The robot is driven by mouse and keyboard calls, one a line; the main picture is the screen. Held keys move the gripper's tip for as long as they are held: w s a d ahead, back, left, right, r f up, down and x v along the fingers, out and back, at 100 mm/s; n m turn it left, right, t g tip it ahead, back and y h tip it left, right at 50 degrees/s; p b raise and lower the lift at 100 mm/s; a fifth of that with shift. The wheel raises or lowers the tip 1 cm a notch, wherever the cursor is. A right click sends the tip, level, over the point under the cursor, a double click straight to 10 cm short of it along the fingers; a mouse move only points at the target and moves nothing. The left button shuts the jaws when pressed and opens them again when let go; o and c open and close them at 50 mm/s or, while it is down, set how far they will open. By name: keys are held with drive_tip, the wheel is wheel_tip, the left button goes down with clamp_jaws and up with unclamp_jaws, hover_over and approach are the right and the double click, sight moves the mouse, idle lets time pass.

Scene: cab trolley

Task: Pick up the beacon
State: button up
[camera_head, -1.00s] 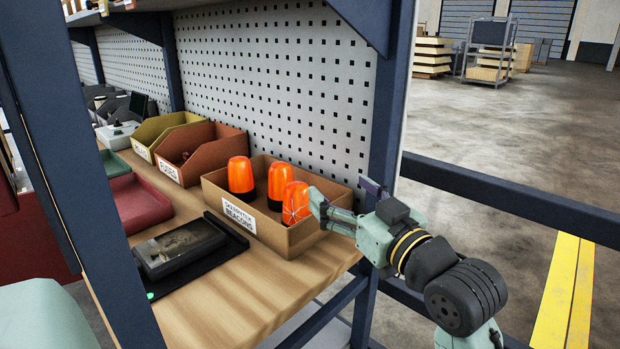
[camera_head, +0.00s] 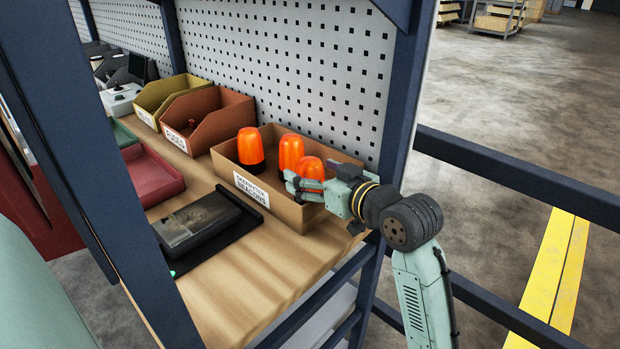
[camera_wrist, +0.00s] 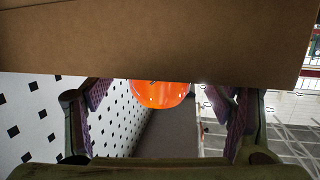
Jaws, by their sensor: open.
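Three orange beacons with dark bases stand in an open cardboard box (camera_head: 287,211): a left beacon (camera_head: 250,147), a middle beacon (camera_head: 290,150) and a right beacon (camera_head: 312,166). The box's white label reads beacons. My gripper (camera_head: 316,182) is open at the box's right end, its fingers by the right beacon. In the wrist view the open fingers (camera_wrist: 168,100) stand left and right of an orange dome (camera_wrist: 160,93), with a cardboard wall (camera_wrist: 150,40) covering the top and hiding part of the dome. I cannot tell whether a finger touches it.
A rust-coloured bin (camera_head: 222,112) and a yellow bin (camera_head: 160,95) stand left of the box. A dark tablet-like device (camera_head: 205,225) lies in front on the wooden bench (camera_head: 245,285). A perforated panel (camera_head: 300,75) backs the bench, and a blue post (camera_head: 401,120) rises close right of my gripper.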

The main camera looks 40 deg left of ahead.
drive_tip(key=shift+x, duration=0.8)
drive_tip(key=shift+c, duration=0.2)
drive_tip(key=c, duration=1.4)
drive_tip(key=shift+r, duration=0.1)
